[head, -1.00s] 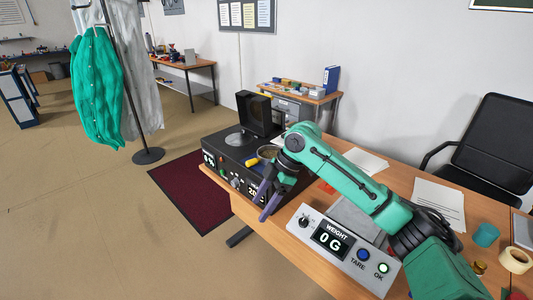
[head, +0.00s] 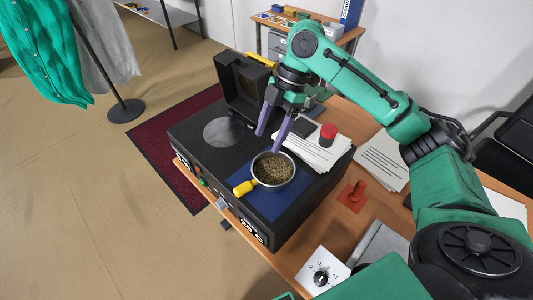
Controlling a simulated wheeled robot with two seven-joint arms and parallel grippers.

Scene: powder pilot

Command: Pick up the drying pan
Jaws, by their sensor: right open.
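The drying pan (head: 273,170) is a small round metal pan filled with brownish-green granules. Its yellow handle (head: 244,187) points to the lower left. The pan stands on a blue square (head: 266,203) on top of a black box-shaped device (head: 189,147). My right gripper (head: 269,141) is open, with its two purple fingers pointing down. In the picture its fingertips are just above the pan's far rim, and nothing is between them. I cannot tell whether a fingertip touches the rim. My left gripper is not in view.
The device has a round grey plate (head: 224,132) and a raised black lid (head: 245,85). Papers (head: 314,150) with a red-topped object (head: 327,134) lie behind the pan.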

